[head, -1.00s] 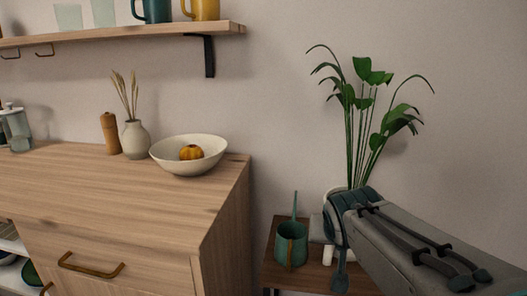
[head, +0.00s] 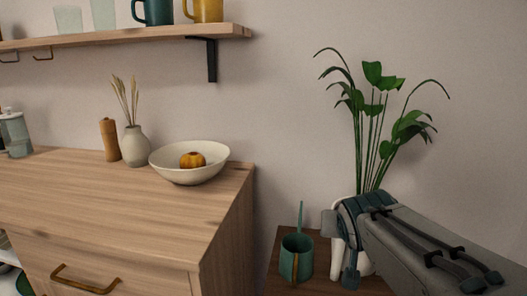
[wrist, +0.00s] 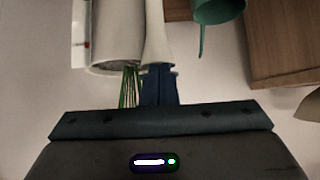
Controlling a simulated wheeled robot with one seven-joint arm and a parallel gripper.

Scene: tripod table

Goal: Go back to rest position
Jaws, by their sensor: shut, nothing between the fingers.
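My arm (head: 425,250) reaches in from the lower right of the head view, over the small side table. My gripper shows in the wrist view (wrist: 158,80) with its dark blue fingers together and nothing between them. In that upside-down view the fingers appear close to the plant's stems and the white pot (wrist: 115,40); whether they touch cannot be told. In the head view, my arm partly hides the pot of the leafy plant (head: 372,110).
A green watering can (head: 297,258) stands on the wooden side table (head: 275,265), left of my arm. A wooden cabinet (head: 130,205) with a cream bowl (head: 188,173) is further left, below a wall shelf (head: 120,40). The wall right of the plant is clear.

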